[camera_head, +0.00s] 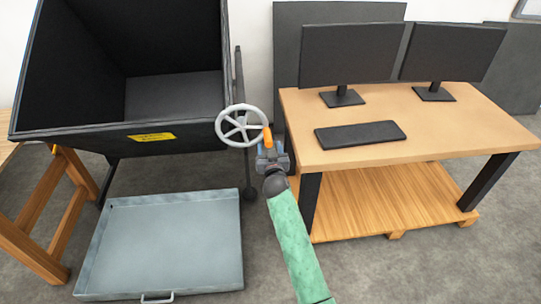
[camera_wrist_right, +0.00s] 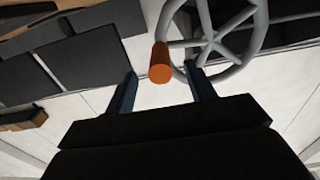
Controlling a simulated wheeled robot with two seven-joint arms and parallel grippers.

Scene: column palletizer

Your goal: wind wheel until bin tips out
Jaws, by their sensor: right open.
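The grey spoked wheel (camera_head: 241,126) is at the right side of the black bin (camera_head: 80,138). Its orange handle (camera_head: 267,137) is on the wheel's right side. My right gripper (camera_head: 269,153) is just below the handle. In the right wrist view my right gripper (camera_wrist_right: 162,82) is open, and the orange handle (camera_wrist_right: 160,64) shows between and just beyond its fingertips, with the wheel (camera_wrist_right: 228,30) behind; I cannot tell if they touch. The bin's open top faces up and its visible inside looks empty. My left gripper is not in view.
An empty grey tray (camera_head: 165,240) lies on the floor below the bin. A wooden trestle (camera_head: 40,225) stands at left. A desk (camera_head: 430,130) with two monitors and a keyboard (camera_head: 360,135) stands close on the right of my arm. Some floor between tray and desk is clear.

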